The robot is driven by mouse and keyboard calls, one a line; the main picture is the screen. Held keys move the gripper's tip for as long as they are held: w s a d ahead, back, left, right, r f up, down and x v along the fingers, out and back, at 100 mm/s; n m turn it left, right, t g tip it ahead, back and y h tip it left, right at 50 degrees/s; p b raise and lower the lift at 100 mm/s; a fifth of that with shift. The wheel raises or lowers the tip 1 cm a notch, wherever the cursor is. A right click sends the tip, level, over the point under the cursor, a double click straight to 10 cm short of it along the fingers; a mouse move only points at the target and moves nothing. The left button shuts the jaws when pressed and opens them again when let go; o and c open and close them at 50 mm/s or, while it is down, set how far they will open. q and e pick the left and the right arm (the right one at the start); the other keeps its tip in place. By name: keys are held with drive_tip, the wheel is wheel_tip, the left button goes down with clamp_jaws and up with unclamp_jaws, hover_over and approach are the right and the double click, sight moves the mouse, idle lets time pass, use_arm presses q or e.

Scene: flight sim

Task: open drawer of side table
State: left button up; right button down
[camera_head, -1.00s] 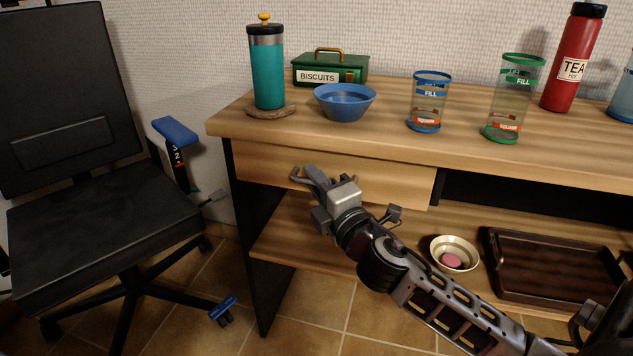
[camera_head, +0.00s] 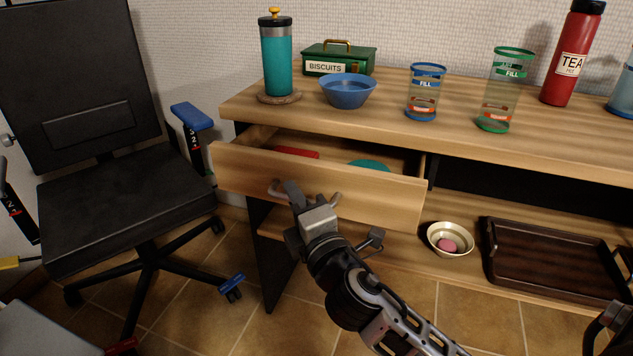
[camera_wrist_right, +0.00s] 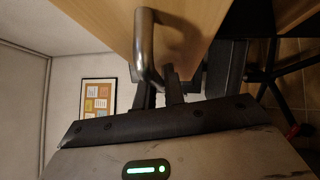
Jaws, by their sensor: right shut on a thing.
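The wooden side table (camera_head: 480,134) has its drawer (camera_head: 375,200) pulled partly out. Inside the drawer a red thing (camera_head: 297,152) and a teal thing (camera_head: 369,165) show in part. My right gripper (camera_head: 284,190) is at the drawer front, shut on the metal drawer handle (camera_wrist_right: 147,45). In the right wrist view the handle runs down between the fingers (camera_wrist_right: 160,90). My left gripper is not in view.
On the tabletop stand a teal press (camera_head: 277,62), a blue bowl (camera_head: 347,90), a green biscuit tin (camera_head: 340,60), two clear glasses and a red flask (camera_head: 571,55). A black chair (camera_head: 110,170) stands at the left. The lower shelf holds a small bowl (camera_head: 432,243) and a dark tray (camera_head: 553,252).

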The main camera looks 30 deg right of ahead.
drive_tip(key=s+a, duration=0.4)
drive_tip(key=a, duration=0.1)
drive_tip(key=shift+s, duration=0.25)
drive_tip(key=shift+a, duration=0.1)
drive_tip(key=c, duration=1.8)
unclamp_jaws()
drive_tip(key=shift+o, duration=0.2)
